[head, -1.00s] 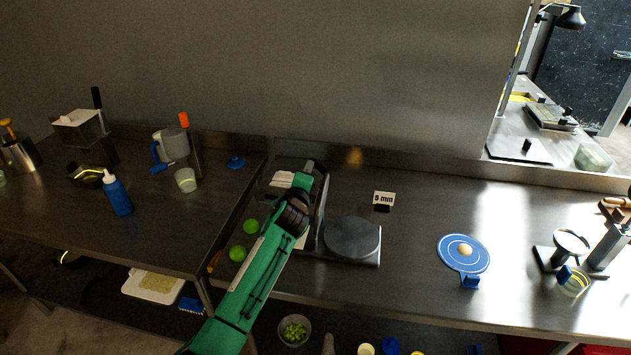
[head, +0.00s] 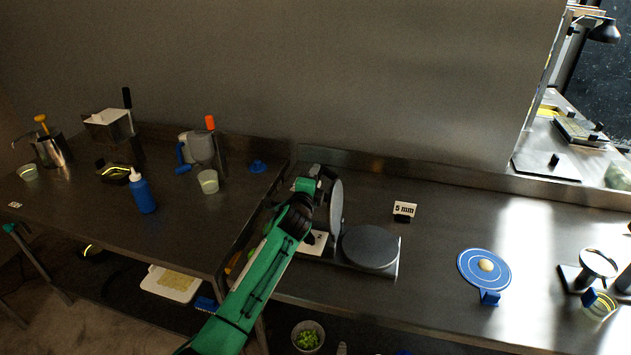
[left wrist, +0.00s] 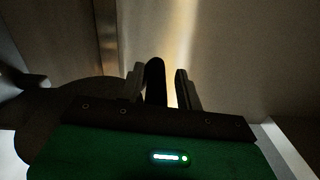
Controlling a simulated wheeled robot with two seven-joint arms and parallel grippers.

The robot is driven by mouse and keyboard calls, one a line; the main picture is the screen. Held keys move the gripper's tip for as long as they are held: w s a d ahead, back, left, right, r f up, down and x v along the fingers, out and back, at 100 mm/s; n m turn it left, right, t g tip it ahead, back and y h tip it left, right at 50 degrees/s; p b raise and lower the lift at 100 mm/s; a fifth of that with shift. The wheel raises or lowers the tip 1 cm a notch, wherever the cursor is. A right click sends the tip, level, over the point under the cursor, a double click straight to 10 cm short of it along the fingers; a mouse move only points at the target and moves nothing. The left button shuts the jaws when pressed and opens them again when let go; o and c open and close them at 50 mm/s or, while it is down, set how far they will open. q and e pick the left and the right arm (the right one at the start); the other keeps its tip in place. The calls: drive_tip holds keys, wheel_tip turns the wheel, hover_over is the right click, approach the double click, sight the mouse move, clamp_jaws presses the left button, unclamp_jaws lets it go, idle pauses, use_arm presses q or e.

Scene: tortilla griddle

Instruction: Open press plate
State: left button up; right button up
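The press stands on the steel counter in the head view, with its round grey lower plate (head: 370,247) lying flat and bare. Its round upper plate (head: 336,205) stands nearly upright at the lower plate's left, so the press is open. My left gripper (head: 322,178) is at the top left of the upper plate, partly hidden by my green arm. In the left wrist view, the fingers of my left gripper (left wrist: 160,88) are apart, with a dark handle-like bar (left wrist: 154,78) between them. A gap shows between the bar and the right finger. My right gripper is out of view.
A blue disc stand (head: 484,268) with a small dough ball (head: 486,265) is to the right. A "5 mm" sign (head: 404,210) stands behind the press. A blue bottle (head: 144,195) and a cup (head: 208,182) are on the left counter. The counter between press and disc is clear.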

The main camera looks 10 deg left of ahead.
use_arm(q)
drive_tip(key=shift+o, duration=0.2)
drive_tip(key=shift+f, duration=0.1)
drive_tip(key=shift+s+f, duration=0.15)
drive_tip(key=shift+s, duration=0.1)
drive_tip(key=s+b, duration=0.4)
drive_tip(key=s, duration=0.9)
drive_tip(key=shift+s+a, duration=0.2)
drive_tip(key=shift+a, duration=0.05)
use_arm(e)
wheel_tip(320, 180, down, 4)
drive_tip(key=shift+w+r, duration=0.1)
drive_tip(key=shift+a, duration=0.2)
